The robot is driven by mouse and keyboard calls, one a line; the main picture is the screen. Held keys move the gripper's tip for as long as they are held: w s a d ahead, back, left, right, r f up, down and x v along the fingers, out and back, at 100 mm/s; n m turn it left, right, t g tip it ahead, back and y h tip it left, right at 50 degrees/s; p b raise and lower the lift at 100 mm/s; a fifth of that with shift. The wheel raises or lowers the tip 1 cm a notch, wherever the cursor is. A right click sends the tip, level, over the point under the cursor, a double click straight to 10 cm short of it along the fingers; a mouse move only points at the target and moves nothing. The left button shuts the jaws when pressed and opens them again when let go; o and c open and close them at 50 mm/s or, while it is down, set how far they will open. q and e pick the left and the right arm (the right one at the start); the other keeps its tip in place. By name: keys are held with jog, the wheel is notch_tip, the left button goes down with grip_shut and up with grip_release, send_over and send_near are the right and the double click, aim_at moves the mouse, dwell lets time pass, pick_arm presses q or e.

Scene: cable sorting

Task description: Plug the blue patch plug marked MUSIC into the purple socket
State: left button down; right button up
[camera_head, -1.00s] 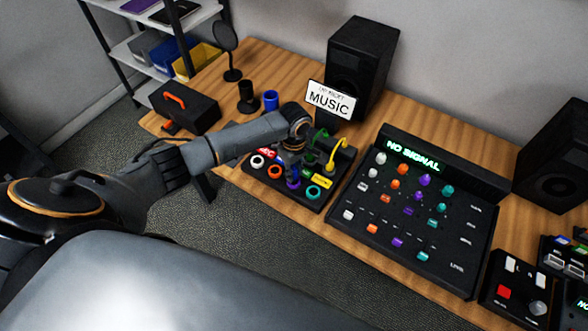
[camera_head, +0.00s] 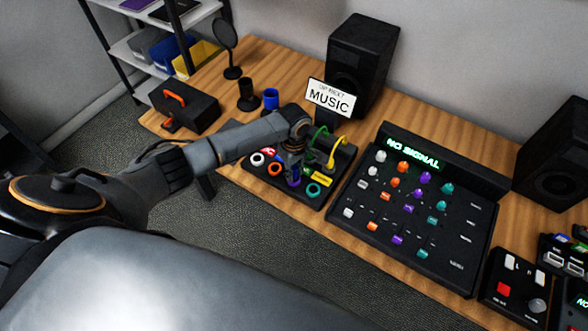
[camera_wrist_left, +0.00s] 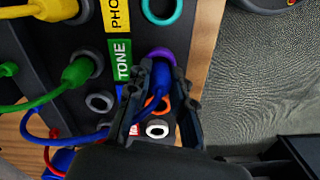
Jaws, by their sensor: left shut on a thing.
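My left gripper (camera_head: 294,168) is over the patch panel (camera_head: 265,181), pointing down at the purple socket (camera_head: 294,183). In the left wrist view the gripper (camera_wrist_left: 154,82) is shut on the blue plug (camera_wrist_left: 158,82), whose blue cable (camera_wrist_left: 85,135) loops to the left. The plug's end is at the purple socket ring (camera_wrist_left: 161,54); how far it is in is hidden by the fingers. The MUSIC marking on the plug cannot be read. My right gripper is not in view.
Orange (camera_head: 275,169), white (camera_head: 257,159) and teal (camera_head: 313,190) sockets flank the purple one. Yellow (camera_head: 340,146) and green (camera_head: 320,134) cables rise beside it. A mixer (camera_head: 415,215) stands right, a sign reading MUSIC (camera_head: 329,99) and a speaker (camera_head: 365,65) behind.

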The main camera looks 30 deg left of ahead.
pick_arm(q)
jog(key=shift+f, duration=0.25)
dwell(0.5)
jog(key=c, duration=1.1)
grip_release()
jog(key=o, duration=0.5)
jog(key=shift+r+p, duration=0.15)
jog(key=shift+p, duration=0.2)
notch_tip(320, 180, up, 7)
jog(key=p, duration=0.8)
